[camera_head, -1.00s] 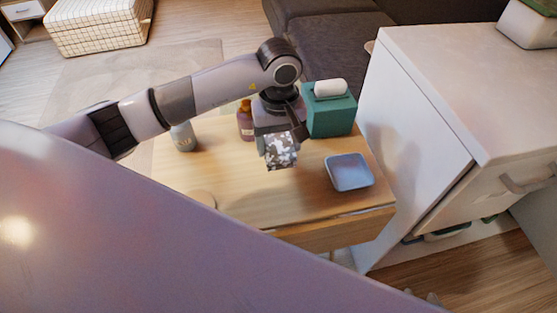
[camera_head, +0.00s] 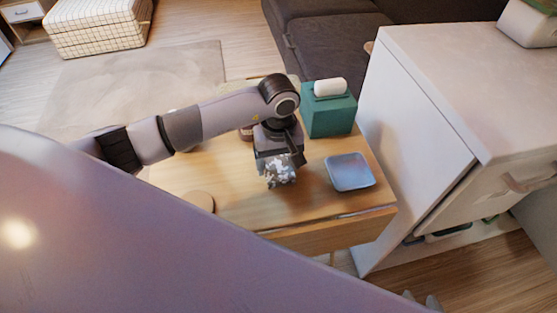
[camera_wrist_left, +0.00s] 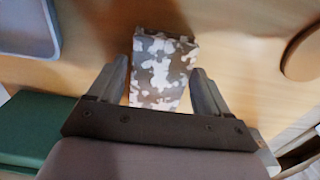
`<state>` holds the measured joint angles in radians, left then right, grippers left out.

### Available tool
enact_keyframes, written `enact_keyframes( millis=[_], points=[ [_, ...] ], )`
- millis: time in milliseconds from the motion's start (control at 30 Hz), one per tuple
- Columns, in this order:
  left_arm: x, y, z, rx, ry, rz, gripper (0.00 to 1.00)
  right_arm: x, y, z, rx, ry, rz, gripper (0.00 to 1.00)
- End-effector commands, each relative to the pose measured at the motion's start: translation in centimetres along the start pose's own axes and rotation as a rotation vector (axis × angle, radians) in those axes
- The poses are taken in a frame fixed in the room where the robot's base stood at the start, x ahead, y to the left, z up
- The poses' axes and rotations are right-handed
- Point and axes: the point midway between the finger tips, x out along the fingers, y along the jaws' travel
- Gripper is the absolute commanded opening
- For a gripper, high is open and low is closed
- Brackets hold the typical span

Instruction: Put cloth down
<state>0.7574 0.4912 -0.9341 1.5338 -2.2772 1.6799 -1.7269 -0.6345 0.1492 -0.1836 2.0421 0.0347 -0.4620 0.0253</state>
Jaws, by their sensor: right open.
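The grey-and-white patterned cloth (camera_head: 280,172) is a small folded block at or just above the wooden tabletop (camera_head: 239,200). My left gripper (camera_head: 279,160) points down from above, with its fingers on both sides of the cloth. Only the grey tips of my right gripper (camera_head: 422,301) show at the bottom edge, away from the table.
A blue square tray (camera_head: 350,171) lies right of the cloth. A teal tissue box (camera_head: 330,116) stands behind it. My arm mostly hides a brown bottle (camera_head: 246,133). A round wooden piece (camera_head: 199,200) lies left. A white cabinet (camera_head: 410,120) borders the table's right side.

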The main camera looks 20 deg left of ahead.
Motion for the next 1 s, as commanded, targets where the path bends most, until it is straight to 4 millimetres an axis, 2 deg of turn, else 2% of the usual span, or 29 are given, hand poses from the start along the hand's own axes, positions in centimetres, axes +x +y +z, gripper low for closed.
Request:
enact_keyframes(
  millis=[333, 467, 567, 800, 1000],
  points=[
    [-0.1, 0.0, 0.0, 0.000, 0.000, 0.000, 0.97, -0.1, 0.0, -0.1, 0.000, -0.001, 0.000, 0.43],
    [-0.8, 0.0, 0.0, 0.000, 0.001, 0.001, 0.97, -0.4, 0.0, -0.5, 0.000, -0.001, 0.000, 0.43],
    [-2.5, 0.0, -0.2, 0.000, 0.005, 0.002, 0.97, -0.4, 0.0, -0.5, 0.000, -0.001, 0.000, 0.43],
    [-7.9, 0.0, -0.1, 0.001, 0.005, 0.003, 0.97, -0.6, 0.0, -0.7, -0.002, -0.002, -0.001, 0.43],
    [-11.1, 0.0, -0.1, 0.000, 0.003, 0.000, 0.97, -0.7, 0.0, -0.7, -0.004, -0.002, -0.001, 0.43]
  ],
)
